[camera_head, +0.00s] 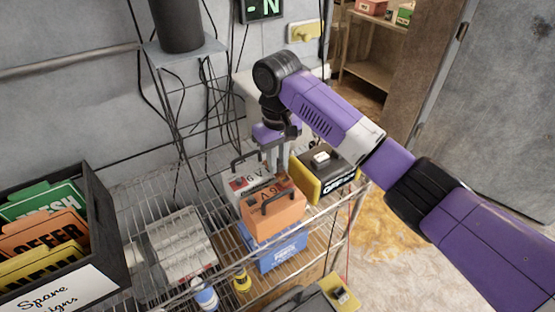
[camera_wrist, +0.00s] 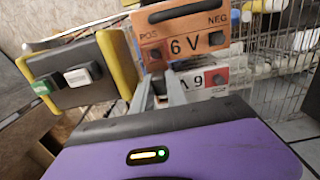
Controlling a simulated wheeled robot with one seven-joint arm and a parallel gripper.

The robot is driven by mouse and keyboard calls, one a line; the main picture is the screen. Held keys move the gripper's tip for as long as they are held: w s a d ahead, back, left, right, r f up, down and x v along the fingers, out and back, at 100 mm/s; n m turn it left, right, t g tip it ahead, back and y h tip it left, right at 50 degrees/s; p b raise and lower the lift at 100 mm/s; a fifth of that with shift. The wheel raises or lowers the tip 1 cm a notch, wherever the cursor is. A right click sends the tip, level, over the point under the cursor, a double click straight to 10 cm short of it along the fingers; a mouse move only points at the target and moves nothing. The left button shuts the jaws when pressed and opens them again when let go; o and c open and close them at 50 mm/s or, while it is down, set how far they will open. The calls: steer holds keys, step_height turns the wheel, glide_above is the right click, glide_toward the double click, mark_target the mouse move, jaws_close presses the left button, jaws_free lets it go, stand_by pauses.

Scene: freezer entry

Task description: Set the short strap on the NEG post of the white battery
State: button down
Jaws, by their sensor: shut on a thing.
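The white battery (camera_head: 240,184) stands on the wire shelf, behind the orange battery, with a black handle on top. In the wrist view, part of the white battery (camera_wrist: 207,64) shows below the orange one, with red and dark marks; its NEG label is not readable. My gripper (camera_head: 279,172) points down beside the white battery's right end. In the wrist view its fingers (camera_wrist: 158,96) are close together around a small dark piece, apparently the short strap; the fingers mostly hide it. I cannot tell whether it touches a post.
The orange 6 V battery (camera_head: 273,217) sits in front, above a blue box (camera_head: 280,251). A black-and-yellow box (camera_head: 330,182) stands at the right, with small blocks on top. A sign crate (camera_head: 105,230) is at the left. Cables hang behind the shelf.

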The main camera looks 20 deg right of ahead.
mark_target(278, 161)
steer(key=shift+f, duration=0.85)
steer(key=c, duration=1.3)
jaws_free()
steer(key=shift+o, duration=0.2)
steer(key=shift+r, duration=0.15)
step_height(278, 161, up, 8)
steer(key=shift+f+b, duration=0.2)
steer(key=shift+b, duration=0.15)
